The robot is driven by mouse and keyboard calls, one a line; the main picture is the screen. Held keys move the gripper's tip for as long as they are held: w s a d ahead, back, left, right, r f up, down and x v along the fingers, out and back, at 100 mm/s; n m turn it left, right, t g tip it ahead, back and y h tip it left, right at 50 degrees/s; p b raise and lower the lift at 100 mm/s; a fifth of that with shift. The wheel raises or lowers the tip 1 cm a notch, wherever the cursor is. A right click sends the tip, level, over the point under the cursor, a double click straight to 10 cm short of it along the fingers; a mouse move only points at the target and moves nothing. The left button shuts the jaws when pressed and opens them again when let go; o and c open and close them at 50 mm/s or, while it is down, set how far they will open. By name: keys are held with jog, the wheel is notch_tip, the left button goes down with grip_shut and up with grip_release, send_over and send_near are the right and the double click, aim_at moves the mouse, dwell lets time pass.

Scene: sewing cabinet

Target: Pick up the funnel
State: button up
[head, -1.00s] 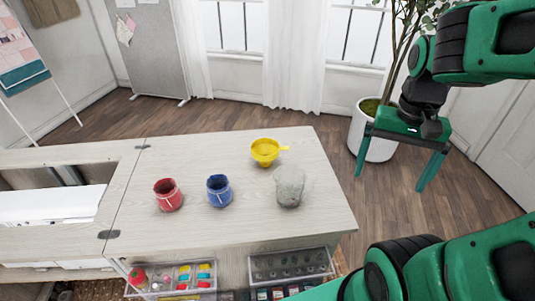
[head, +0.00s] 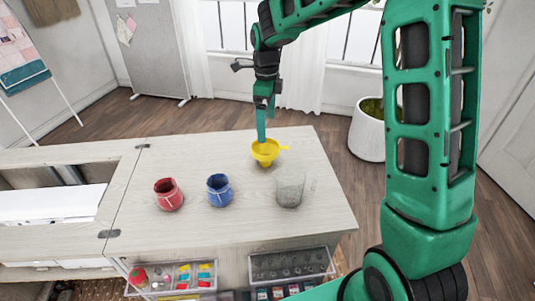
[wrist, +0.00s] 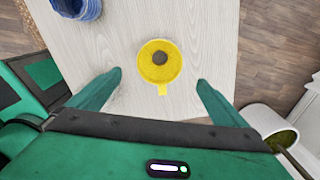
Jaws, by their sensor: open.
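The yellow funnel (head: 266,154) stands on the pale wooden cabinet top near its far edge, with its small tab handle pointing right. In the wrist view the funnel (wrist: 158,72) lies ahead of the space between my fingers, its round mouth facing the camera and its tab toward my palm. My gripper (head: 262,138) is open and empty, pointing down just above and behind the funnel in the head view. In the wrist view my gripper (wrist: 160,79) has one finger on each side, both apart from the funnel. The height gap is hard to judge.
A red jar (head: 168,195) and a blue jar (head: 219,191) stand left of the funnel. A greyish jar-like object (head: 290,187) stands close in front of it. The cabinet top (head: 250,222) is otherwise clear. A potted plant (head: 367,135) stands on the floor at right.

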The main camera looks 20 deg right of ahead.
aim_at(266, 147)
jog(key=shift+a+f, duration=0.1)
jog(key=shift+f, duration=5.4)
jog(key=shift+c, duration=0.2)
jog(key=c, duration=1.1)
jog(key=shift+o, duration=0.2)
jog(key=shift+r, duration=0.1)
